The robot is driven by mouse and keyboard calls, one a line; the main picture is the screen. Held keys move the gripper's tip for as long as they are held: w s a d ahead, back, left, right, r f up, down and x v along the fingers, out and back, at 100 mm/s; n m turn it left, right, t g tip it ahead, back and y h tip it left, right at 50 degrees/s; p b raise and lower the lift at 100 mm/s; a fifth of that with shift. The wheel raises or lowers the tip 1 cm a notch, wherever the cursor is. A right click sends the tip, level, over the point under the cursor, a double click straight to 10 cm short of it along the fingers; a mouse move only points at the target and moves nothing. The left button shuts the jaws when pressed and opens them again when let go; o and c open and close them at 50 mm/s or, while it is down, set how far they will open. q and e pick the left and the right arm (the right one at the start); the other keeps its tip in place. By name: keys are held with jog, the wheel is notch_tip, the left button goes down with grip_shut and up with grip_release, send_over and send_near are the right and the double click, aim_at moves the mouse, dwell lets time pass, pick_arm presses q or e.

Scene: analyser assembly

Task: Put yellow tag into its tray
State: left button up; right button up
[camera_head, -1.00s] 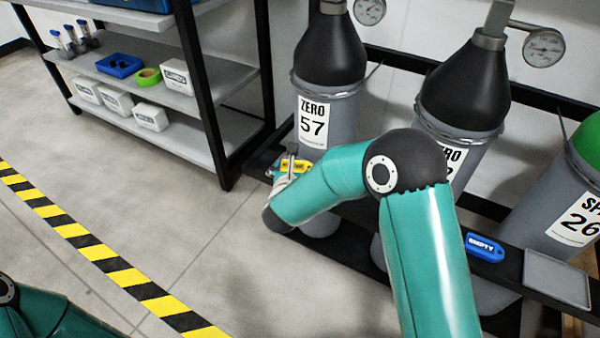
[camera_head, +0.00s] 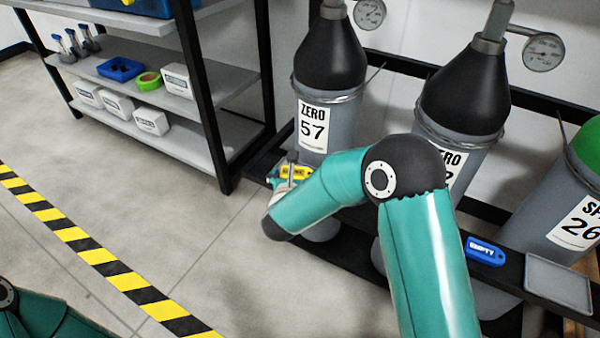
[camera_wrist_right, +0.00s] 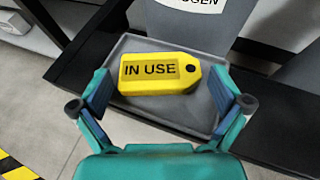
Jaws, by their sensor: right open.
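The yellow tag (camera_wrist_right: 160,73), marked "IN USE", lies flat in a small grey tray (camera_wrist_right: 195,118) in the right wrist view. It also shows in the head view (camera_head: 296,171), in front of the cylinder marked ZERO 57. My right gripper (camera_wrist_right: 162,98) is open, with one finger on each side of the tag and gaps between them. In the head view my right gripper (camera_head: 284,180) is small and partly hidden by its own wrist. My left gripper is not in view; only part of that arm shows at the bottom left.
A black rack holds several gas cylinders (camera_head: 325,110) behind the tag. A blue "EMPTY" tag (camera_head: 484,251) and an empty grey tray (camera_head: 557,283) lie farther right on its ledge. Shelves (camera_head: 180,140) stand at the left. The floor in front is clear.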

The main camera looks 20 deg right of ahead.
jog(key=p+v, duration=0.3)
jog(key=v, duration=0.8)
jog(key=s+d+f+m+g+y, duration=0.1)
jog(key=s+d+f+m+g, duration=0.3)
jog(key=s+f+m+g, duration=0.75)
jog(key=s+a+f+m+g+y, duration=0.2)
jog(key=s+a+f+m+y, duration=0.25)
jog(key=s, duration=0.35)
jog(key=s+a+f+m+g+y, duration=0.2)
jog(key=s+a+f+m+y, duration=0.3)
jog(key=s, duration=0.3)
jog(key=w+d+f+m+t, duration=0.2)
jog(key=w+f+m+t, duration=0.2)
jog(key=m, duration=0.7)
jog(key=shift+d+m, duration=0.4)
